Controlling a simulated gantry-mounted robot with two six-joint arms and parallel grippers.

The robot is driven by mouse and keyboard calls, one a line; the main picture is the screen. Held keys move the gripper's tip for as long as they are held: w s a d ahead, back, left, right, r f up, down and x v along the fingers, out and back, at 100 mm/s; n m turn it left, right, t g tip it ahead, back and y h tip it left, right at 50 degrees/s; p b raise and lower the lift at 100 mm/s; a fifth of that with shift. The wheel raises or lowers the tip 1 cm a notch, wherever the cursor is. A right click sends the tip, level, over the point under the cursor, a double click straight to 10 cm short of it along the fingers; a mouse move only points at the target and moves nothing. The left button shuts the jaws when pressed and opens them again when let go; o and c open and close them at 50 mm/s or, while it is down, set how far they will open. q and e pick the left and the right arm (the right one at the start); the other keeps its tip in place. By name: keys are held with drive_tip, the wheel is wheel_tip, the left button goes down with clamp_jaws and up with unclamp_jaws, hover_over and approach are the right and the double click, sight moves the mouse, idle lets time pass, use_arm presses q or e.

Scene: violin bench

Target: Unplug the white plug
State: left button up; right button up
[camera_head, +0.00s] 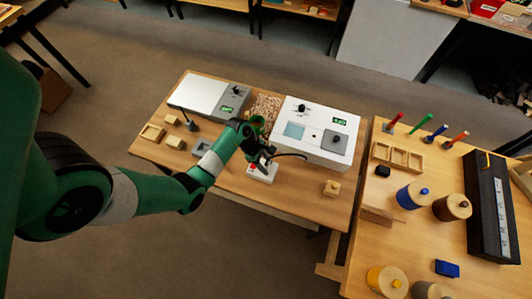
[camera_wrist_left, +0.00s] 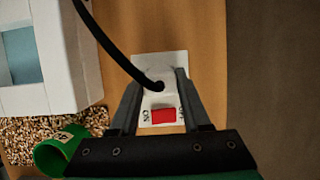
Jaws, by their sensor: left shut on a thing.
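My left gripper (camera_head: 263,160) is over the small white socket (camera_head: 262,175) near the front edge of the wooden bench. In the left wrist view its two fingers (camera_wrist_left: 158,88) close on both sides of the white plug (camera_wrist_left: 157,99), with a black cable (camera_wrist_left: 108,45) leaving its top. The white socket plate (camera_wrist_left: 160,61) lies under the plug, and its red switch (camera_wrist_left: 163,115) shows beside the plug. I cannot tell whether there is a gap between plug and socket. The fingers hide the plug's sides. My right gripper is in neither view.
A white device (camera_head: 316,133) with a display stands behind the socket, and a grey-and-white device (camera_head: 210,97) is to the left. A green cup (camera_wrist_left: 62,147) lies by spilled grains (camera_wrist_left: 40,134). Small wooden blocks (camera_head: 332,188) sit on the bench. A second table (camera_head: 400,240) stands right.

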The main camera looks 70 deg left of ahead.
sight(269, 166)
use_arm(q)
clamp_jaws()
drive_tip(key=shift+r+p, duration=0.65)
drive_tip(key=shift+p, duration=0.25)
idle(0.9)
drive_tip(key=shift+r+p, duration=0.9)
drive_tip(key=shift+p, duration=0.15)
wheel_tip(269, 166, up, 7)
drive_tip(key=p, duration=0.8)
